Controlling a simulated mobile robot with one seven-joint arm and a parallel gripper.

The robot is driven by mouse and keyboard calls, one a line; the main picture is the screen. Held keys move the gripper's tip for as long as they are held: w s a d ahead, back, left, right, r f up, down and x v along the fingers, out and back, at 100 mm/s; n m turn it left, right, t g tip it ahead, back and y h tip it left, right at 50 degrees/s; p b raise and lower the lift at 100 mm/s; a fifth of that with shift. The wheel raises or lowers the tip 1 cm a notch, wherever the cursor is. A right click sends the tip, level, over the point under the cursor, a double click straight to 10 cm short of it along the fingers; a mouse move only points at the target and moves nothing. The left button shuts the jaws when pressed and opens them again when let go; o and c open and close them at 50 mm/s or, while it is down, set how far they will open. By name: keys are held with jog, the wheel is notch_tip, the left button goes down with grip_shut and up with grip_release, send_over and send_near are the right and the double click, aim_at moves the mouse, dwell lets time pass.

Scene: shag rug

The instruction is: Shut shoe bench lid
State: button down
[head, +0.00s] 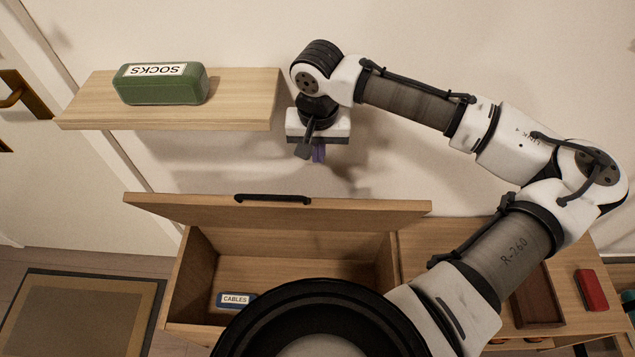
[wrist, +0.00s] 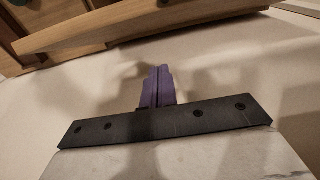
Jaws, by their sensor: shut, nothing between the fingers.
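The shoe bench lid (head: 330,214) is a wooden panel with a black handle (head: 272,199) along its upper edge, standing raised over the open bench compartment (head: 300,273). A blue box labelled CABLES (head: 236,299) lies inside at the lower left. My gripper (head: 318,153) is above the lid near the wall, empty and apart from it. Its purple fingers (wrist: 157,88) are together in the wrist view. The lid's edge (wrist: 150,30) crosses the top of the wrist view. My own body hides the front middle of the bench.
A wooden wall shelf (head: 240,105) holding a green SOCKS box (head: 160,86) is left of my gripper. A brown tray (head: 538,298) and a red item (head: 591,290) are on the fixed top at right. A mat (head: 75,315) lies on the floor at left.

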jog(key=shift+s+f+p, duration=0.2)
jog(key=shift+s+f, duration=0.35)
jog(key=shift+f, duration=0.85)
jog(key=shift+s+f+p, duration=0.2)
jog(key=shift+s+f, duration=0.3)
jog(key=shift+f, duration=0.9)
jog(key=shift+s+f+p, duration=0.2)
jog(key=shift+s+f, duration=0.35)
jog(key=shift+f, duration=0.85)
jog(key=shift+f, duration=0.15)
